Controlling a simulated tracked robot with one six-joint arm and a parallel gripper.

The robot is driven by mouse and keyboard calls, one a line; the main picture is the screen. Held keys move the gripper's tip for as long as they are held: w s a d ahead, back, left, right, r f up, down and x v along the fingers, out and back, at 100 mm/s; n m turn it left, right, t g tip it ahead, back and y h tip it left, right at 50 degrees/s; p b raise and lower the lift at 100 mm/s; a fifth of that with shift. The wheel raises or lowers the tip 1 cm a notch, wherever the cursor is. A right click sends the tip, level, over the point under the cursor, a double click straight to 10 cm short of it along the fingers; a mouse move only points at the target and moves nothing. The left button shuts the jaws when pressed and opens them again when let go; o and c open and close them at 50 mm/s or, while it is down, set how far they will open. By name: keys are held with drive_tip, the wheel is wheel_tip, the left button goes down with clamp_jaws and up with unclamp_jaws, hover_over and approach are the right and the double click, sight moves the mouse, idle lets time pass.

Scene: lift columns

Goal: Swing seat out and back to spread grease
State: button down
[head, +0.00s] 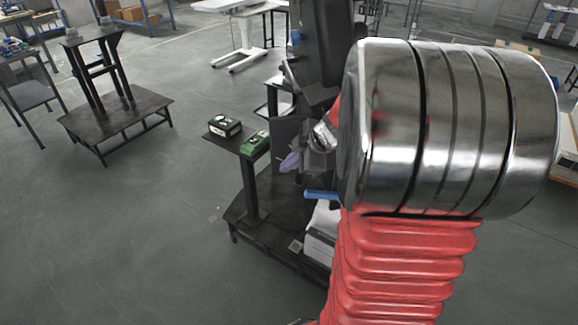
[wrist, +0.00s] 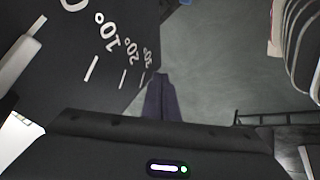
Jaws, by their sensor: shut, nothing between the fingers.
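My gripper (wrist: 160,82) shows in the wrist view as two dark purplish fingers, shut together with nothing between them. In the head view its purplish tip (head: 289,162) shows beside the dark lift column (head: 325,45). A dark panel (wrist: 65,70) with white angle marks, among them 10° and 20°, fills the upper left of the wrist view. The fingers are near its lower right edge; I cannot tell whether they touch it. A blue bar (head: 320,195) sticks out below the gripper. I cannot clearly make out the seat; my arm hides much of the column's right side.
A small shelf on a post holds a black box (head: 224,126) and a green box (head: 255,142), left of the gripper. A dark base (head: 265,235) lies below. A low dark platform (head: 118,118) with a frame stands at left. The floor (head: 130,240) between is clear.

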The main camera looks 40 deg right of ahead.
drive_tip(key=s+r, duration=0.8)
drive_tip(key=s, duration=0.1)
drive_tip(key=shift+s+a, duration=0.2)
drive_tip(key=shift+s, duration=0.05)
drive_tip(key=shift+a, duration=0.1)
idle(0.9)
drive_tip(key=s+a+m, duration=0.3)
drive_tip(key=a+m, duration=0.1)
drive_tip(key=a, duration=0.3)
drive_tip(key=s+a+m+g+h, duration=0.1)
drive_tip(key=s+a+m, duration=0.2)
drive_tip(key=a, duration=0.5)
drive_tip(key=s+a+m+h, duration=0.1)
drive_tip(key=s+a+m, duration=0.1)
drive_tip(key=a+m, duration=0.3)
drive_tip(key=shift+s+a+r+g, duration=0.3)
drive_tip(key=shift+s+a, duration=0.1)
drive_tip(key=shift+a, duration=1.1)
